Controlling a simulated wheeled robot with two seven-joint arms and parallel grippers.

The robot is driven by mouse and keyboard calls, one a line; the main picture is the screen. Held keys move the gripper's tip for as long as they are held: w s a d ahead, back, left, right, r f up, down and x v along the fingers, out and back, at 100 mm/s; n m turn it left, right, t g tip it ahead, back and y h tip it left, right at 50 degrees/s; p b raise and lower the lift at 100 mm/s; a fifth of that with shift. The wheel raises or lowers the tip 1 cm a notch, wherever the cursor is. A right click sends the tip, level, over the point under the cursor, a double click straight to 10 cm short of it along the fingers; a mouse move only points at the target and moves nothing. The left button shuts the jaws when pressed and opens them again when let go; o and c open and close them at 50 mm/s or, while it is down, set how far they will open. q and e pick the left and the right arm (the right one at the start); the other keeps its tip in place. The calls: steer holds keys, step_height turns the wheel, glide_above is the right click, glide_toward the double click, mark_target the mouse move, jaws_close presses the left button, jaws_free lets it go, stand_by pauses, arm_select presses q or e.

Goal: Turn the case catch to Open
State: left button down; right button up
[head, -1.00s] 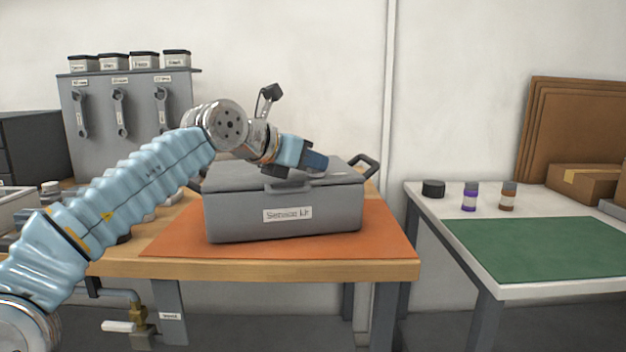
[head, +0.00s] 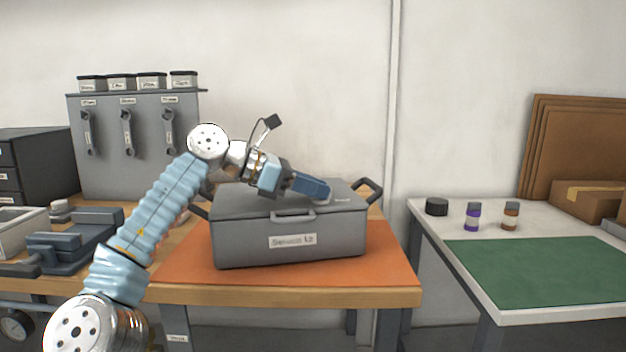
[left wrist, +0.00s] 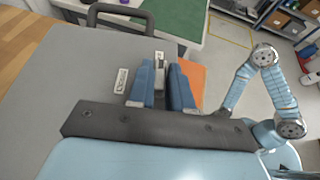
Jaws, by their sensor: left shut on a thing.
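The grey case (head: 290,245) stands closed on an orange mat, with a label on its front. My left gripper (head: 326,192) is low over the right part of its lid. In the left wrist view my left gripper (left wrist: 161,78) has its two blue fingers either side of the case catch (left wrist: 160,66), a narrow light grey piece, and is shut on it. The fingers hide most of the catch in the head view. One small white label (left wrist: 121,80) lies left of the fingers, another (left wrist: 158,54) just beyond the catch. Their lettering is too small to read. My right gripper does not show.
The orange mat (head: 393,262) lies on a wooden bench. A vise (head: 70,243) stands at its left, below a wrench board (head: 150,150). The case's side handle (head: 371,190) sticks up at right. A second table with a green mat (head: 540,268) stands right, across a gap.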

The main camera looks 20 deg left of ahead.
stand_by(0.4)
arm_select(q)
steer(key=c, duration=1.1)
jaws_free()
steer(key=shift+w+f, duration=0.1)
steer(key=p+v, duration=0.2)
steer(key=v, duration=1.1)
steer(key=shift+a, duration=0.4)
